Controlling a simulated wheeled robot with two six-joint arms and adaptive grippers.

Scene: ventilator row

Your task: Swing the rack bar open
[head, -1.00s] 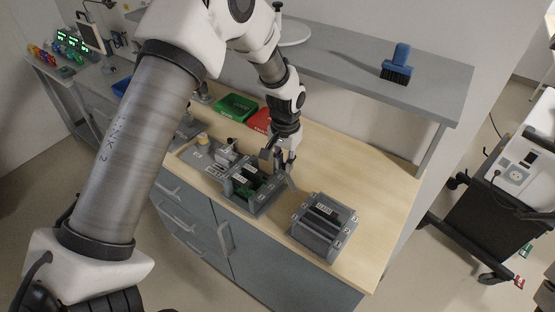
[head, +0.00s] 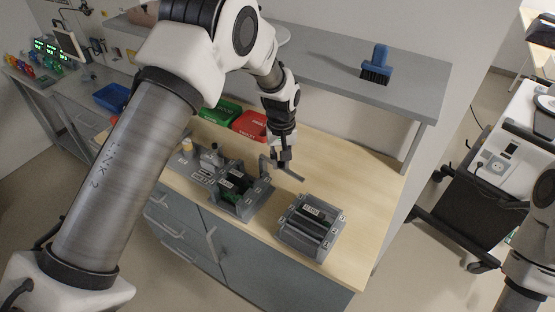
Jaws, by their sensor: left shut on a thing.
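The grey rack (head: 250,212) stands on the wooden bench top, with slots and a green board inside. A thin grey rack bar (head: 292,174) reaches out from the rack's back right corner toward the right, over the bench and clear of the slots. My left gripper (head: 284,162) comes down from above and is shut on the bar, just right of the rack. The fingertips are small and partly hidden in the head view. My right gripper is not in view.
A second slotted grey box (head: 311,228) stands to the right near the bench's front edge. Green (head: 220,112) and red (head: 250,125) bins are behind. A shelf (head: 335,75) with a blue brush (head: 376,64) overhangs the back. Bare bench (head: 350,175) lies at the right.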

